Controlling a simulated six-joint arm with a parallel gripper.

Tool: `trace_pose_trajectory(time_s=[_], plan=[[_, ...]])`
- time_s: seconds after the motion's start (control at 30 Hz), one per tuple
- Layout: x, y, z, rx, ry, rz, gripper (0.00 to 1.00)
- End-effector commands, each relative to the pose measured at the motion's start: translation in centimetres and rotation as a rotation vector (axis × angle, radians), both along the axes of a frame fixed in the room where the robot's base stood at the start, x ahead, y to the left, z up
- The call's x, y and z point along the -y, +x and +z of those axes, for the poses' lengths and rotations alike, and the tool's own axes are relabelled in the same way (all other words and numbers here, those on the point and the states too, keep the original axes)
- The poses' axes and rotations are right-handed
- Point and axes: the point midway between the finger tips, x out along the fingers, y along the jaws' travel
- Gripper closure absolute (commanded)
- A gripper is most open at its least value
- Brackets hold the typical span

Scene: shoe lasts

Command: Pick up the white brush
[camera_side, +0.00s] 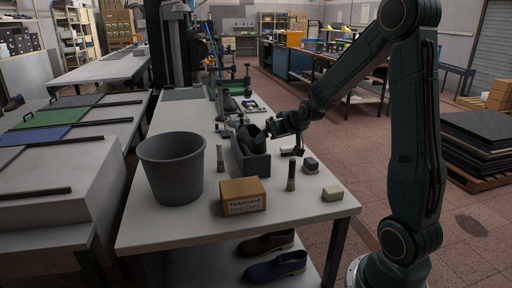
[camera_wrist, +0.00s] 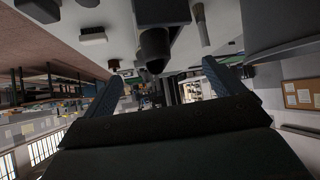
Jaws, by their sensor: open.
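A small whitish block (camera_side: 332,194) lies near the table's right edge. Another pale piece (camera_side: 290,151) lies just under the gripper. A pale block shows top left in the wrist view (camera_wrist: 93,35). I cannot tell which of these is the white brush. Two slim brush-like pieces stand upright, one front right (camera_side: 291,176), one left of the box (camera_side: 220,158).
A large grey bin (camera_side: 171,168) and a cardboard box (camera_side: 243,196) stand on the table (camera_side: 290,222). The front right of the tabletop is mostly bare.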

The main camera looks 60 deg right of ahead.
Motion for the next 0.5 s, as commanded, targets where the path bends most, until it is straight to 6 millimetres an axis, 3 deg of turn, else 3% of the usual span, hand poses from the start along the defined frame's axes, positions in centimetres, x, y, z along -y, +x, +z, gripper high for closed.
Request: trace_pose_trajectory(time_s=[0.2, 0.5], plan=[[6.3, -0.2, -3.8, 0.052, -0.03, -0.103, 0.06], [13.3, -2.2, -8.3, 0.12, -0.081, -0.227, 0.06]])
